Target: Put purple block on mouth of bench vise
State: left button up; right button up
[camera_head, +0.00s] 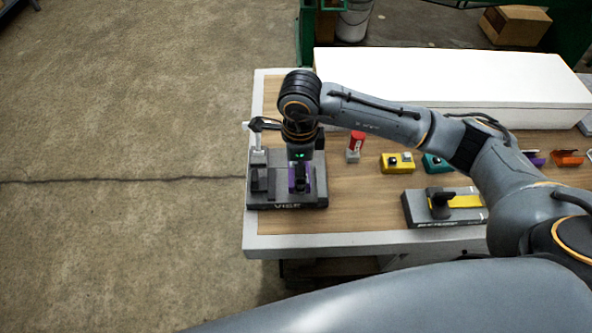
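The grey bench vise (262,199), with a label on its front, stands at the left end of the bench. My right arm comes in from the right and points straight down over the vise. My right gripper (299,184) is low at the right part of the vise's mouth. Purple of the block (291,180) shows right at the fingers. The wrist and fingers hide most of the block. I cannot tell whether the fingers are closed on it or whether it rests on the vise. My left gripper is not in view.
On the wooden bench (355,215) are a red item (356,140), a yellow block (398,168), a teal block (432,163) and a grey-yellow device (462,202). A long white box (450,85) lies along the back. The front middle of the bench is clear.

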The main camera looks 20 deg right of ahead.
jog(key=shift+w+a+f, duration=0.15)
jog(key=shift+w+f, duration=0.3)
jog(key=shift+f, duration=0.05)
notch_tip(320, 180, down, 3)
jog(key=shift+w+r+p, duration=0.1)
jog(key=shift+w+p, duration=0.05)
jog(key=shift+p, duration=0.85)
jog(key=shift+f, duration=0.35)
jog(key=shift+f+b, duration=0.2)
jog(key=shift+b, duration=0.1)
jog(key=o, duration=1.5)
jog(key=shift+c, duration=0.2)
